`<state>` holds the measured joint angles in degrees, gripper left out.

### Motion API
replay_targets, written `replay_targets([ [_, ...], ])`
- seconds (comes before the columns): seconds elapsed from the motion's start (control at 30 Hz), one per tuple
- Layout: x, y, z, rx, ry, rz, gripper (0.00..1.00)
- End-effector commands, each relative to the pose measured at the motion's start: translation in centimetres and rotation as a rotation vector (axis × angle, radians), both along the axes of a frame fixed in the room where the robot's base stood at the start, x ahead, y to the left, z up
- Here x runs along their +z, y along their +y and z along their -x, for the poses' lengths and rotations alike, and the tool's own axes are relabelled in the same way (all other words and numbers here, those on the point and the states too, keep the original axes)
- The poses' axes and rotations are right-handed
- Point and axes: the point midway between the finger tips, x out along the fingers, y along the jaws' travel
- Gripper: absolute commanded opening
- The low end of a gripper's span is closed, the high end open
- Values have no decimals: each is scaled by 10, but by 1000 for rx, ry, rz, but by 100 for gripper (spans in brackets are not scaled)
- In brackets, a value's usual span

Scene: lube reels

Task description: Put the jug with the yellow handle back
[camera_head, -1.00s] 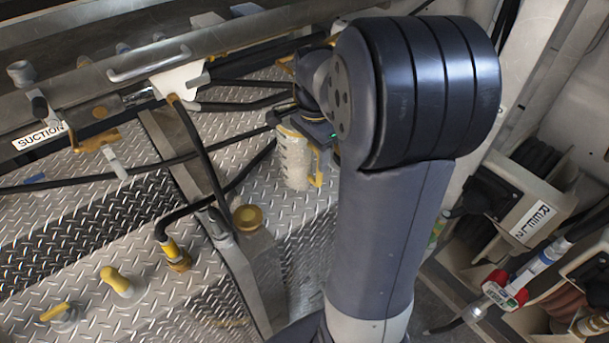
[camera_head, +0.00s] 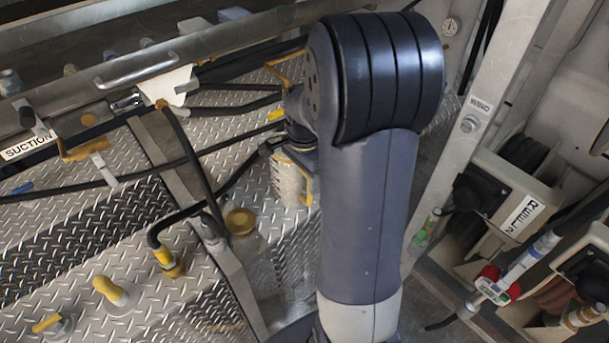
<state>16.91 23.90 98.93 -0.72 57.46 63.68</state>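The jug (camera_head: 286,183) is whitish and see-through, with a yellow handle (camera_head: 308,187) on its right side. It is upright in front of the diamond-plate deck, just left of my upright arm link. My gripper (camera_head: 296,157) is at the top of the jug, partly hidden behind my arm. Its fingertips do not show clearly, but it appears closed on the jug's top part. I cannot tell whether the jug's base touches the plate.
Black hoses cross the diamond plate (camera_head: 70,232) left of the jug. A brass cap (camera_head: 240,221) and yellow-handled fittings (camera_head: 112,290) stand on the left. A steel rail (camera_head: 135,70) runs behind. The REEL 2 box (camera_head: 515,205) and hose nozzles (camera_head: 495,288) are on the right.

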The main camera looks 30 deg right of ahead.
Motion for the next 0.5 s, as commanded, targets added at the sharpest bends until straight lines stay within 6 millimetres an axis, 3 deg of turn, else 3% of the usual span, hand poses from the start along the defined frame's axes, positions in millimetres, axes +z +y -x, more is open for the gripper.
replay_targets([
  [0.23,0,0,0,0,1,0,72],
  [0.5,3,0,0,0,0,0,72],
])
